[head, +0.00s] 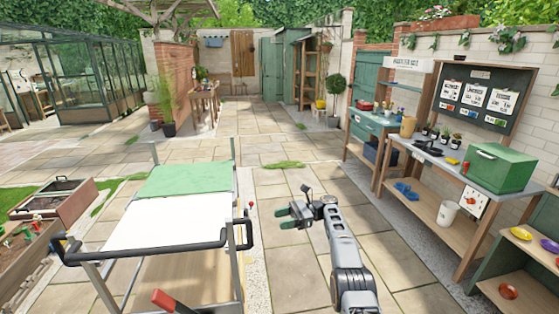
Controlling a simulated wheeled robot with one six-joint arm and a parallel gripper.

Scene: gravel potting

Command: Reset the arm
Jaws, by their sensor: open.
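My gripper (291,216) is in the head view, just right of the middle, at the end of my grey arm. Its jaws are apart and point left. Nothing shows between them. It hangs over the paved path, to the right of the white and green cart top and apart from it. The arm reaches up from the bottom edge of the picture, with a bend near the gripper.
A cart (140,228) with dark handles stands close on the left. A potting bench (430,150) with a green box (499,167) lines the right wall. A raised planter (45,212) is at far left. The paved path (280,185) ahead is clear.

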